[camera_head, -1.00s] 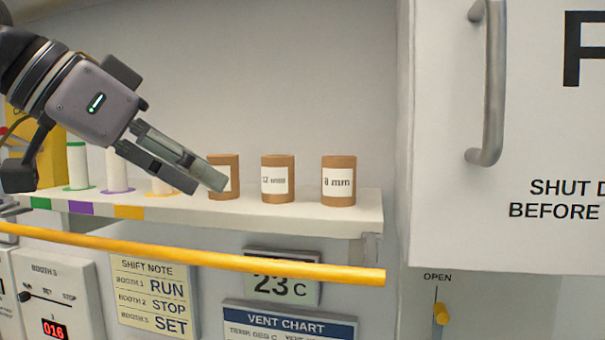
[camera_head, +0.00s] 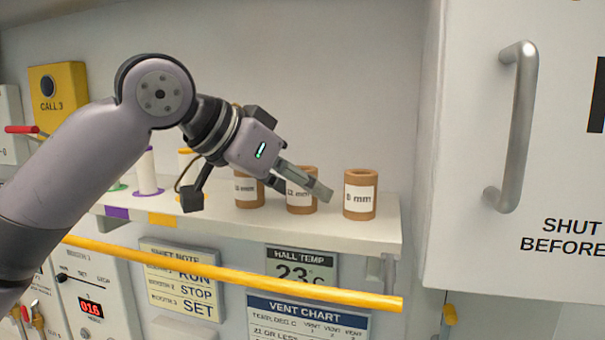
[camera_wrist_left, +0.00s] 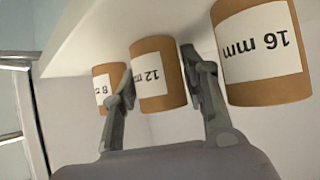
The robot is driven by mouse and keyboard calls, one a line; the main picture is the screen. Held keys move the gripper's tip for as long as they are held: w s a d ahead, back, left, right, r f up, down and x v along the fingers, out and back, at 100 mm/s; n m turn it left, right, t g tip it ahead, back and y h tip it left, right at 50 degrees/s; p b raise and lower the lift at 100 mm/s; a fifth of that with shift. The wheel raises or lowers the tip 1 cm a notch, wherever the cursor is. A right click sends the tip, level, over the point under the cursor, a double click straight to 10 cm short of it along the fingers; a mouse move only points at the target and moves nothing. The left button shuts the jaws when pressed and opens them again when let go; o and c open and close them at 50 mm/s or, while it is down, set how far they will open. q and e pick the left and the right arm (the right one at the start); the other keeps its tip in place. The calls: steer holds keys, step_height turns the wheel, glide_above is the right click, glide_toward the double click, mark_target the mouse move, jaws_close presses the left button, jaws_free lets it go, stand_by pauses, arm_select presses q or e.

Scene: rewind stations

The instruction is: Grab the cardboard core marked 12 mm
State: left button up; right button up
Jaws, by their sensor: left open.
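The brown cardboard core marked 12 mm (camera_head: 302,207) stands upright on the white shelf, in the middle of three cores. My left gripper (camera_head: 308,190) is in front of it and partly hides it in the head view. In the left wrist view the 12 mm core (camera_wrist_left: 148,76) appears upside down between the two open fingers of my left gripper (camera_wrist_left: 157,64). The fingers look spread on either side of it; I cannot tell whether they touch it. My right gripper is not in view.
The 16 mm core (camera_wrist_left: 262,52) stands close beside one finger, and the 8 mm core (camera_head: 359,195) close on the other side. A yellow rail (camera_head: 240,276) runs below the shelf (camera_head: 350,232). A white cabinet door with a handle (camera_head: 518,125) is at the right.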

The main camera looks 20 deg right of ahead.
arm_select(q)
steer(key=shift+d+f, duration=0.1)
steer(key=shift+c, duration=1.4)
steer(key=c, duration=0.4)
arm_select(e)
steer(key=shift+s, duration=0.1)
